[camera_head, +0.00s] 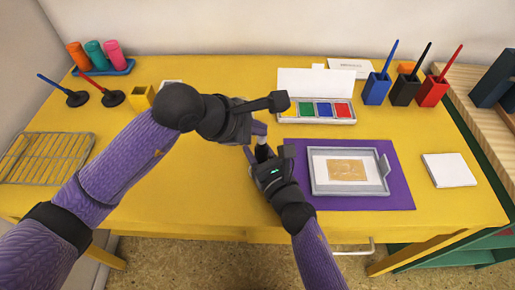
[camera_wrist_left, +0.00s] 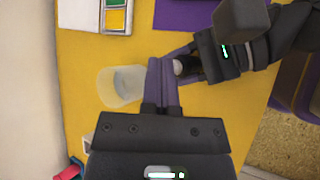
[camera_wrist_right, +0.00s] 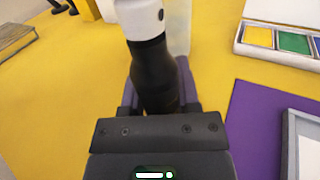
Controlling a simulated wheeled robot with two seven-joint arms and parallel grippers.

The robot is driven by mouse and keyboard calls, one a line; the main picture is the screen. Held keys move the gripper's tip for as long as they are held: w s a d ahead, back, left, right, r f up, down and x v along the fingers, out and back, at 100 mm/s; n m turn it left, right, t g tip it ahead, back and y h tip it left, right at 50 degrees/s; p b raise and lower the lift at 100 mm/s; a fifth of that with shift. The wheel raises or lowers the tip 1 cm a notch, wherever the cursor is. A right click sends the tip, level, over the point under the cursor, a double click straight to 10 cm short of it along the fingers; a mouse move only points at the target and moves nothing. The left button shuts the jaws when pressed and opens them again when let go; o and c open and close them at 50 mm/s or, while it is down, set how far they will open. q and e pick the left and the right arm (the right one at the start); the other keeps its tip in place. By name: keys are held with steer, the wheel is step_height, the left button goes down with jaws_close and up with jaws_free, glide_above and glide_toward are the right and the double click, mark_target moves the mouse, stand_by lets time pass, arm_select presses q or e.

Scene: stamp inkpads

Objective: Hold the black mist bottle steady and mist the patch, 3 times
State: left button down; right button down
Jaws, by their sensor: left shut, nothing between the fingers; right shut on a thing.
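The black mist bottle (camera_wrist_right: 155,75) with a white top stands between the fingers of my right gripper (camera_head: 264,158), which is shut on it. The tan patch (camera_head: 346,170) lies on a white sheet in a grey tray (camera_head: 313,181) on a purple mat (camera_head: 400,200), right of the bottle.
A translucent pale cup-like shape (camera_wrist_left: 118,86) is beside my left fingertips. An ink palette (camera_head: 318,122) lies behind the mat. Blue, black and red holders (camera_head: 432,93) stand at back right. A white pad (camera_head: 448,170) lies right; a wire rack (camera_head: 45,158) lies left.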

arm_select(q)
steer(key=shift+r, duration=0.55)
step_height(320, 180, up, 6)
stand_by(0.3)
stand_by(1.2)
arm_select(e)
steer(key=shift+c, duration=1.3)
jaws_free()
steer(key=v, duration=1.2)
steer(key=shift+f, duration=0.1)
